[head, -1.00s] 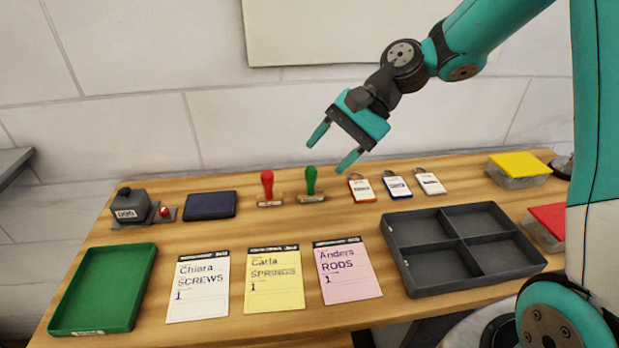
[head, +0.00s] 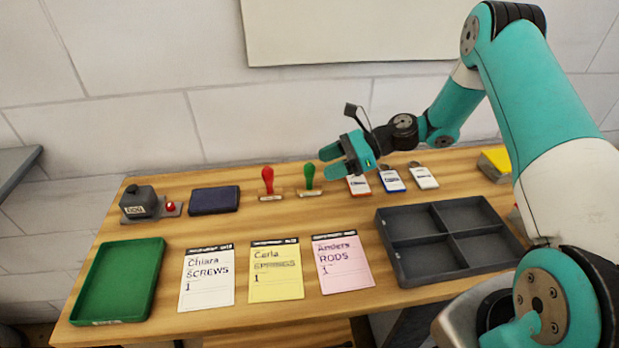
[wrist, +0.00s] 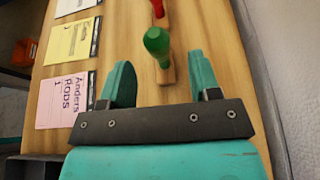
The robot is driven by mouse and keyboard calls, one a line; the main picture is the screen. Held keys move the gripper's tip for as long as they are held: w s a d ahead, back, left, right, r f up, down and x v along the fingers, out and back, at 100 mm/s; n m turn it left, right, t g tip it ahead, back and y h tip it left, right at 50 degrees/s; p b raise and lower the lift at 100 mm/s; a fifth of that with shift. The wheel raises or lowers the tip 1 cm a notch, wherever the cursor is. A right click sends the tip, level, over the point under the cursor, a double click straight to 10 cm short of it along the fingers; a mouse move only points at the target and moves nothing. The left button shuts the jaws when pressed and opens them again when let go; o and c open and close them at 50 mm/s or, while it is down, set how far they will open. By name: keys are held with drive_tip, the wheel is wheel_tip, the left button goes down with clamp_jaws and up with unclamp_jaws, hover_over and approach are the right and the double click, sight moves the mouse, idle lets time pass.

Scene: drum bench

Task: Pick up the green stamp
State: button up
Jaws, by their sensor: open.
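The green stamp (head: 309,178) stands upright on the bench, its green handle on a wooden base, just right of the red stamp (head: 268,182). My gripper (head: 326,163) is open and empty, close to the right of the green stamp and pointing left towards it. In the wrist view the green stamp (wrist: 157,42) shows ahead of and between the two open fingers (wrist: 160,75), apart from them. The red stamp's handle (wrist: 158,8) shows beyond it at the top edge.
Several key tags (head: 391,181) lie right of the stamps, partly under my gripper. A dark ink pad (head: 214,200) lies left. Three order cards (head: 276,285), a green tray (head: 157,262) and a grey divided tray (head: 389,251) lie in front. The wall rises behind.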

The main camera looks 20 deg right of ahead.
sight(302, 189)
drive_tip(key=p+x, duration=0.2)
drive_tip(key=x, duration=0.5)
drive_tip(key=shift+a+p, duration=0.1)
drive_tip(key=shift+p, duration=0.2)
drive_tip(key=c, duration=0.9)
